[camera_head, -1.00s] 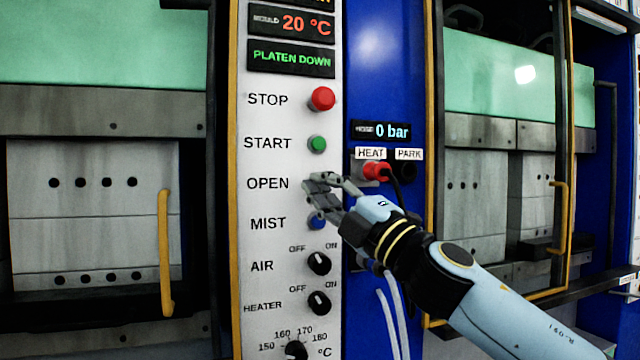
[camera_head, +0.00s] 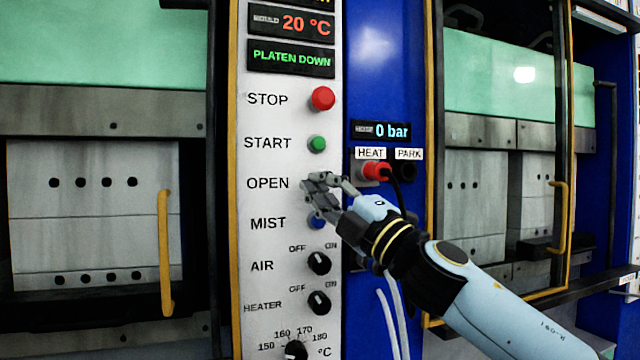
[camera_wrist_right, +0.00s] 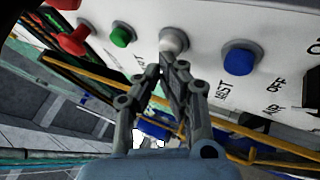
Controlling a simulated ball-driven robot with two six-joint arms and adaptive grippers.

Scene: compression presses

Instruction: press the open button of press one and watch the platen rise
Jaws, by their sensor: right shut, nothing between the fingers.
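The control panel (camera_head: 262,225) carries labelled buttons. My right gripper (camera_head: 308,186) is shut and empty, with its fingertips at the button beside the OPEN label, hiding that button in the head view. In the right wrist view the open button (camera_wrist_right: 173,42) is pale and round, and the closed fingertips (camera_wrist_right: 170,62) are right at it; I cannot tell whether they touch it. The display (camera_head: 291,58) reads PLATEN DOWN. The press (camera_head: 95,165) at the left has a green upper part and grey plates that meet. My left gripper is not in view.
The red stop button (camera_head: 322,98) and green start button (camera_head: 317,144) are above my gripper, the blue mist button (camera_head: 317,222) just below. Air and heater knobs (camera_head: 319,263) sit lower. A red plug (camera_head: 376,171) with a black cable is close to my right wrist.

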